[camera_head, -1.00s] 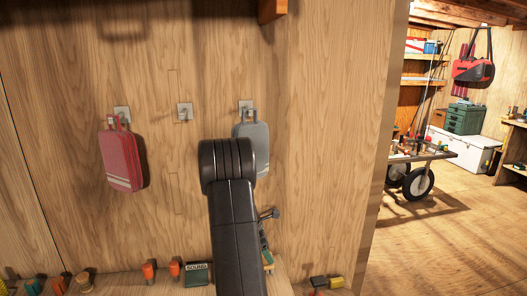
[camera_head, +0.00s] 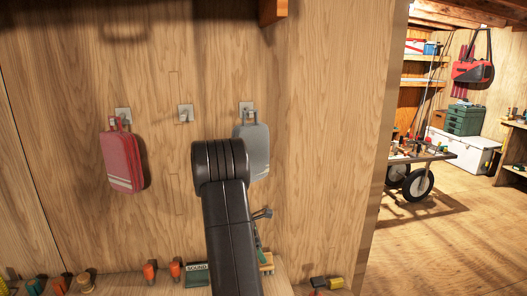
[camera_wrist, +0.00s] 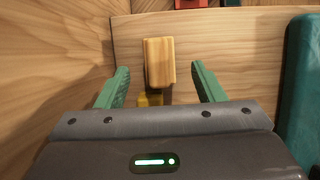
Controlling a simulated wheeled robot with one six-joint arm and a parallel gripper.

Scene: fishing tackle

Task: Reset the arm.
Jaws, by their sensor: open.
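My gripper (camera_wrist: 160,86) shows in the wrist view with its two green fingers spread apart. A yellow wooden block-like piece (camera_wrist: 159,62) shows between and beyond the fingertips, with clear gaps on both sides. In the head view my dark arm rises from the bottom middle and hides part of the wall and bench. The gripper's fingers are hard to make out there, behind the arm.
A red case (camera_head: 122,160) and a grey case (camera_head: 257,150) hang from wall hooks, with an empty hook (camera_head: 185,113) between them. Several small items and a dark green box (camera_head: 196,275) stand on the bench below. A wheeled cart (camera_head: 418,157) stands right, with open floor before it.

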